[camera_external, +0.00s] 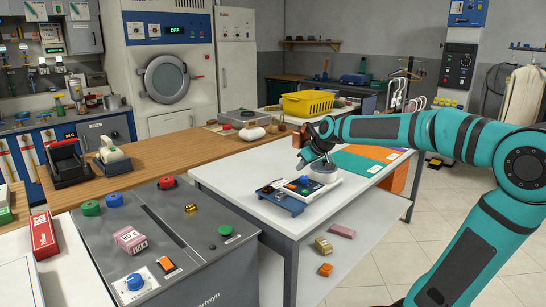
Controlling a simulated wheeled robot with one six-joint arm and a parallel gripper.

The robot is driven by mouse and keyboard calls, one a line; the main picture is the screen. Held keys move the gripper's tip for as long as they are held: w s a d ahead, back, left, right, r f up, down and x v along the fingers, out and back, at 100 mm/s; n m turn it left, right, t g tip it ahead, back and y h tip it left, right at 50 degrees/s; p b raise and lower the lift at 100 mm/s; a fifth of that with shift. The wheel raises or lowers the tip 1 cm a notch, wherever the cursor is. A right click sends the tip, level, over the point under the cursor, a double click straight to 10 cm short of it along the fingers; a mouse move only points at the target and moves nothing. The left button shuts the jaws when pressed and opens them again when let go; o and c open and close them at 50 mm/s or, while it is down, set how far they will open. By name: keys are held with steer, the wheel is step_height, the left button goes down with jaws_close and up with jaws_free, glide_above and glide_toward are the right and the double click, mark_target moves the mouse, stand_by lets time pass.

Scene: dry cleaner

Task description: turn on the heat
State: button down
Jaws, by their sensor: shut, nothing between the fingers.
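My gripper (308,170) is at the end of the teal arm, low over the white table (235,171). It is shut and empty. Just below it is a small light-coloured appliance (317,189) with a round grey plate (322,173) and a blue knob (304,180). The fingertips are close to the knob and plate; I cannot tell whether they touch. No label saying heat is readable, and the knob's setting cannot be made out.
A blue device (281,203) lies left of the appliance. A yellow basket (307,103) stands behind. The grey console (165,245) at the front left carries coloured knobs and an orange switch (167,265). The large machine's display reads OFF (175,30).

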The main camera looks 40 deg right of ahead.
mark_target(293, 186)
steer(key=x, duration=0.4)
steer(key=shift+w+f, duration=0.1)
steer(key=shift+f, duration=0.2)
steer(key=shift+s+f, duration=0.25)
steer(key=shift+f, duration=0.8)
steer(key=shift+s+f, duration=0.1)
steer(key=shift+f, duration=0.6)
steer(key=shift+s+f, duration=0.1)
steer(key=shift+f, duration=0.2)
steer(key=shift+r, duration=0.1)
steer(key=shift+r, duration=0.75)
